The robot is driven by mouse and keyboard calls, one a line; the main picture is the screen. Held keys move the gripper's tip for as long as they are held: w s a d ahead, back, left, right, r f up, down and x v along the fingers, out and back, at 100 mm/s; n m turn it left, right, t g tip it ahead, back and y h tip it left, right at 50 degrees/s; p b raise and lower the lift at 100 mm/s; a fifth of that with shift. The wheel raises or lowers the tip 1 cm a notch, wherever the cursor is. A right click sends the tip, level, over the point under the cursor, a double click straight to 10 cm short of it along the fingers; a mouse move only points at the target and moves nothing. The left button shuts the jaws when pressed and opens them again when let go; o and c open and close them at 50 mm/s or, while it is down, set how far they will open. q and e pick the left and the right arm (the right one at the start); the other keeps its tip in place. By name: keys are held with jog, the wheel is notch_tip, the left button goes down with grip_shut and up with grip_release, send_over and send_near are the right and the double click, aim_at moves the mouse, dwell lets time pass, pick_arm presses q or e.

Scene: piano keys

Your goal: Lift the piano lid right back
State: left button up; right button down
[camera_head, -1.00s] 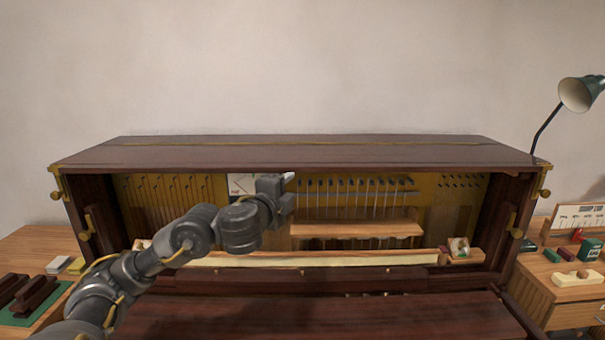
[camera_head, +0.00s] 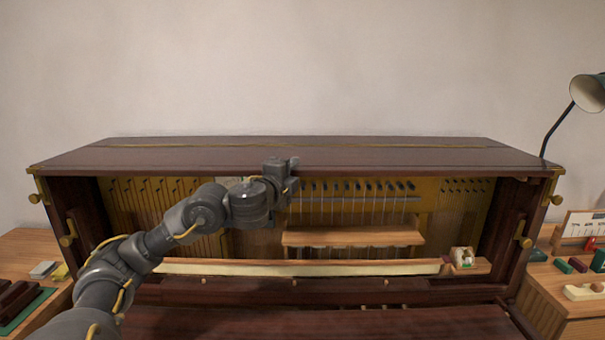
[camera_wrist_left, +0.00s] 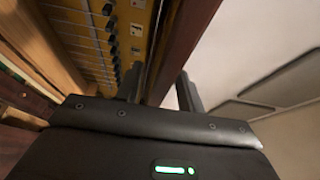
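The piano lid (camera_head: 400,158) is a dark brown panel lying flat across the top of the upright piano, with a brass hinge strip (camera_head: 300,146) along its rear part. My left gripper (camera_head: 288,174) is at the lid's front edge, left of the middle. In the left wrist view the gripper (camera_wrist_left: 160,90) has one finger on each side of the lid's edge (camera_wrist_left: 190,35), with the fingers apart. Whether they touch the lid is unclear. My right gripper is not in view.
The open front shows the brass action plate (camera_head: 460,210), a wooden rail (camera_head: 350,237) and the cream key strip (camera_head: 300,268). Side tables hold small items, with a green desk lamp (camera_head: 588,93) at right. Above the lid is only bare wall.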

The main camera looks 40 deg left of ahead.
pick_arm(q)
jog(key=shift+w, duration=0.2)
jog(key=shift+s+a, duration=0.1)
grip_shut()
